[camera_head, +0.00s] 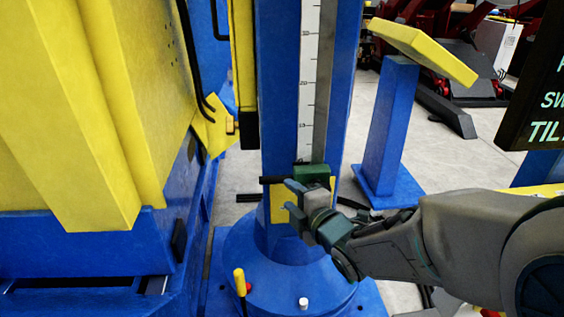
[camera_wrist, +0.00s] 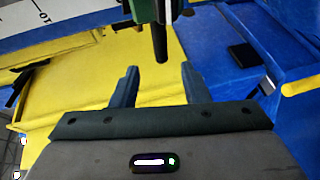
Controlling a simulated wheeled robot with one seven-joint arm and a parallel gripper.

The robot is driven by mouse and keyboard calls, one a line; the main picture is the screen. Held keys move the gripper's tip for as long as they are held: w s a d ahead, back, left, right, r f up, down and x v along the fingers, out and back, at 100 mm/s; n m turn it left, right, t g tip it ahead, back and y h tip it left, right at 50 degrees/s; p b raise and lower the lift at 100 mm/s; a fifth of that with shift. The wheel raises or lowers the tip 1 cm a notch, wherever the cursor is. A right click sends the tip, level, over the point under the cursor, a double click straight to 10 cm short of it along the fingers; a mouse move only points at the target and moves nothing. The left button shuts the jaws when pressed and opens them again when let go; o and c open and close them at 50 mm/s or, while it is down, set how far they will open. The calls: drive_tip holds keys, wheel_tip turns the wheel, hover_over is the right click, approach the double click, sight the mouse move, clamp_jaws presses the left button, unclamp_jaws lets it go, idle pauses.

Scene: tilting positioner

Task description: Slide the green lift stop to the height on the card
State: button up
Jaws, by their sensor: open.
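The green lift stop (camera_head: 311,174) sits low on the blue column (camera_head: 272,100), at the lower end of the white scale strip (camera_head: 309,80). A dark rod sticks out from it to the left. My gripper (camera_head: 288,197) is just below and in front of the stop, with its fingers pointing left. In the wrist view the green stop (camera_wrist: 143,10) is at the top edge, and its dark handle (camera_wrist: 160,45) points down toward the gap between my open fingers (camera_wrist: 158,85). The handle's end appears just beyond the fingertips. I see no card with a height on it.
A large yellow and blue machine body (camera_head: 80,120) stands at left. A yellow-topped blue pedestal (camera_head: 390,120) is right of the column. A dark sign (camera_head: 543,95) with partly cut-off text hangs at upper right. A yellow-handled lever (camera_head: 239,281) rises from the round blue base.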

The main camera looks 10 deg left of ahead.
sight(275, 181)
drive_tip(key=p+x, duration=0.3)
drive_tip(key=x, duration=0.7)
drive_tip(key=shift+w+p, duration=0.2)
drive_tip(key=shift+p, duration=0.2)
clamp_jaws()
